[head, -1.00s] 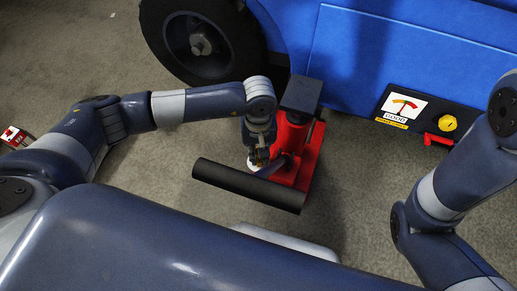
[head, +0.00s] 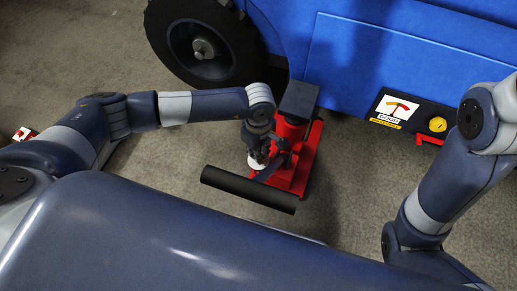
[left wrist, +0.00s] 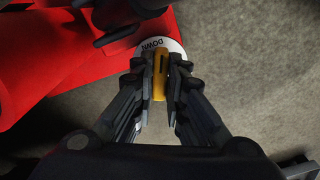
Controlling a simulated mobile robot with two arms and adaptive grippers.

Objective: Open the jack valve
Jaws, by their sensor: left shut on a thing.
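The red jack (head: 308,160) stands on the floor beside the blue vehicle, with a black block on top and a long black bar (head: 248,190) in front. In the left wrist view, the jack's valve is a yellow knob (left wrist: 159,78) over a white disc (left wrist: 174,46) marked "DOWN". My left gripper (head: 256,160) is at the jack's near left side, and it also shows in the left wrist view (left wrist: 160,90) shut on the yellow knob, one finger on each side. The fingers hide part of the disc. My right arm is at the right, its gripper out of view.
The blue vehicle (head: 370,60) with a black wheel (head: 203,48) fills the back. A small red and white object (head: 23,134) lies far left. Grey floor is clear around the jack.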

